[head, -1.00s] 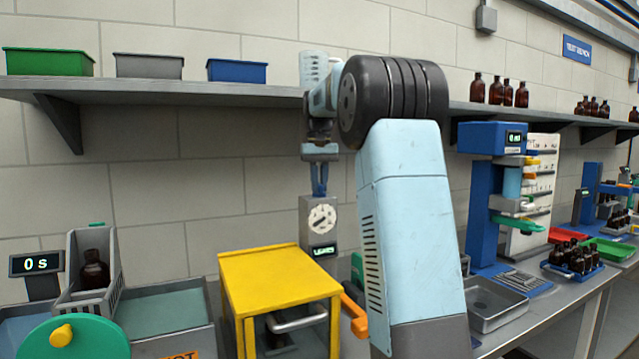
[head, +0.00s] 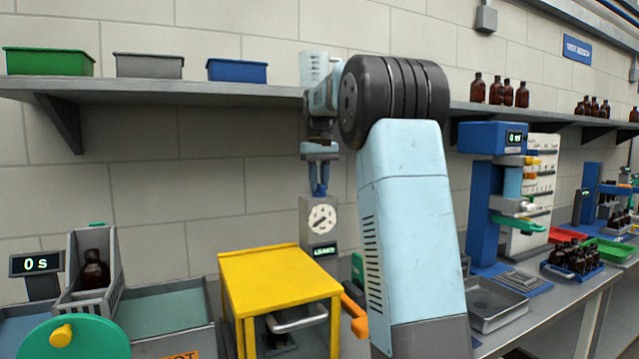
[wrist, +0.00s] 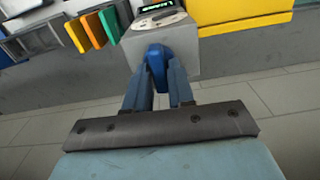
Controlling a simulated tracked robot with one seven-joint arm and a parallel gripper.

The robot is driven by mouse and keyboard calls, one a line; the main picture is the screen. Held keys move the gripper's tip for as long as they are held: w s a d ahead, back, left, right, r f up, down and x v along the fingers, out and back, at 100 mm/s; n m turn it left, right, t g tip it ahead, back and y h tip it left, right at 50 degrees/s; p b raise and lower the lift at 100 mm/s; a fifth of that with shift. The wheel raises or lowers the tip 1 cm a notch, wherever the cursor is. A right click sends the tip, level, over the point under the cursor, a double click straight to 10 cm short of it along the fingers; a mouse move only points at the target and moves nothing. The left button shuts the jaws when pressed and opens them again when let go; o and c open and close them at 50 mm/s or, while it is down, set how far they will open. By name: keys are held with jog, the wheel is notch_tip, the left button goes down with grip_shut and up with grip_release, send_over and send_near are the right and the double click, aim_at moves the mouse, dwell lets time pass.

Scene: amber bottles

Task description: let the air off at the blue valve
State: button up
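The blue valve (wrist: 155,58) is a small blue knob on the near face of a grey gauge box (wrist: 180,57) in the wrist view. My gripper (wrist: 159,75) has a blue finger on each side of it, with no clear gap between fingers and valve. In the head view the gauge box (head: 318,243) stands behind the yellow stand, with a white round dial and a small lit green display whose text is hard to read. My gripper (head: 319,188) points down onto the top of this box. The valve is not distinct there.
A yellow stand (head: 270,272) is just in front of the box, with an orange handle (head: 354,314) at its right. A shelf (head: 200,93) with bins runs above. A bottle in a grey rack (head: 113,274) is at left. Colored tabs (wrist: 93,30) sit beside the box.

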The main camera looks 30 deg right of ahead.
aim_at(319, 184)
jog(key=o, duration=0.3)
jog(key=shift+f, duration=0.1)
notch_tip(319, 184, up, 14)
jog(key=shift+f, duration=0.15)
dwell(0.5)
dwell(0.4)
jog(key=s+a+f+t, duration=0.2)
jog(key=s+a+f, duration=0.25)
jog(key=s, duration=0.45)
jog(key=s+a+f+t, duration=0.1)
jog(key=s+a+f, duration=0.2)
jog(key=s+a, duration=0.5)
jog(key=s+a+f+t, duration=0.1)
jog(key=s+f, duration=1.1)
jog(key=s, duration=0.1)
jog(key=s+a+f+t, duration=0.1)
jog(key=s+f, duration=0.5)
jog(key=f, duration=0.1)
jog(key=shift+s+a+f+t, duration=0.1)
jog(key=shift+s+a+t, duration=0.05)
jog(key=shift+a+t, duration=0.2)
